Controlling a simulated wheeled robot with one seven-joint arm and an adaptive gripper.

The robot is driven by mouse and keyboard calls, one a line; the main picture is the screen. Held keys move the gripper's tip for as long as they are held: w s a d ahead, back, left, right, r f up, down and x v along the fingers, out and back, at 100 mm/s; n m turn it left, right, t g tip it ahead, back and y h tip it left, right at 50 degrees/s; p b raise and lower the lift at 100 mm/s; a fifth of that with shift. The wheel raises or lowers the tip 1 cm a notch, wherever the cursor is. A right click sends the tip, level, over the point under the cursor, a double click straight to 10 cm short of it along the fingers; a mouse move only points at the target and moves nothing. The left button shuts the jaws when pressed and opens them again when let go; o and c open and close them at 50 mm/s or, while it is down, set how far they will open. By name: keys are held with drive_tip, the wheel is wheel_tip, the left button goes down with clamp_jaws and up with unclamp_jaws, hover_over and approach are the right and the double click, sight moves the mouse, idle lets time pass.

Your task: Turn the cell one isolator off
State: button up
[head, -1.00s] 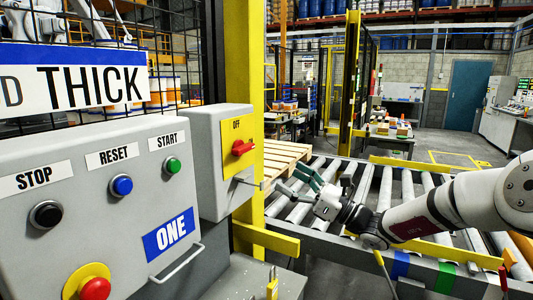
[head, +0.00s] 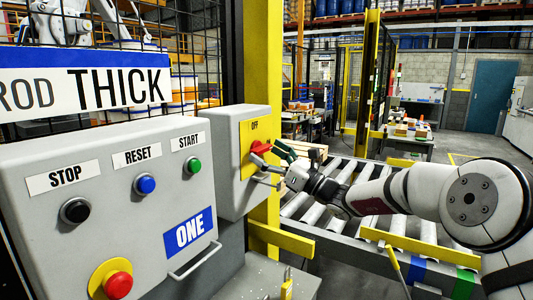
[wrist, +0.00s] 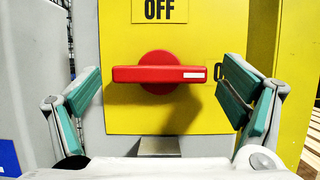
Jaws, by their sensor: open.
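The isolator is a grey box (head: 228,148) with a yellow plate and a red rotary handle (head: 261,147), on the yellow post beside the panel marked ONE. In the wrist view the red handle (wrist: 160,74) lies horizontal, its white mark at the right end, under an OFF label (wrist: 160,10). My gripper (head: 272,158) is at the handle in the head view. In the wrist view my gripper (wrist: 160,105) is open, with one green-padded finger on each side of the handle and gaps between pads and handle. Whether the fingers reach past it in depth is unclear.
The grey control panel (head: 125,240) stands left, with stop, reset and start buttons and a red emergency button (head: 117,285). A thin grey hasp or bar (head: 265,180) sticks out below the handle. A roller conveyor (head: 335,195) runs behind my arm.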

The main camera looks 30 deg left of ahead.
drive_tip(key=shift+a, duration=0.1)
drive_tip(key=c, duration=1.1)
drive_tip(key=shift+c, duration=0.2)
drive_tip(key=shift+n+b, duration=0.45)
drive_tip(key=shift+n, duration=0.05)
drive_tip(key=n+g+h+b, duration=0.1)
drive_tip(key=n+g+b, duration=0.1)
drive_tip(key=n+b, duration=0.2)
drive_tip(key=n+g+h+b, duration=0.1)
drive_tip(key=n+g+b, duration=0.1)
drive_tip(key=n+b, duration=0.2)
drive_tip(key=n+g+h+b, duration=0.1)
drive_tip(key=n+g+b, duration=0.2)
drive_tip(key=n, duration=0.6)
drive_tip(key=shift+w+r+h+b, duration=0.15)
drive_tip(key=shift+w+h+b, duration=0.15)
drive_tip(key=shift+b, duration=0.25)
drive_tip(key=shift+r+n+h, duration=0.15)
drive_tip(key=shift+n+h, duration=0.75)
drive_tip(key=shift+n, duration=1.4)
drive_tip(key=shift+s, duration=0.1)
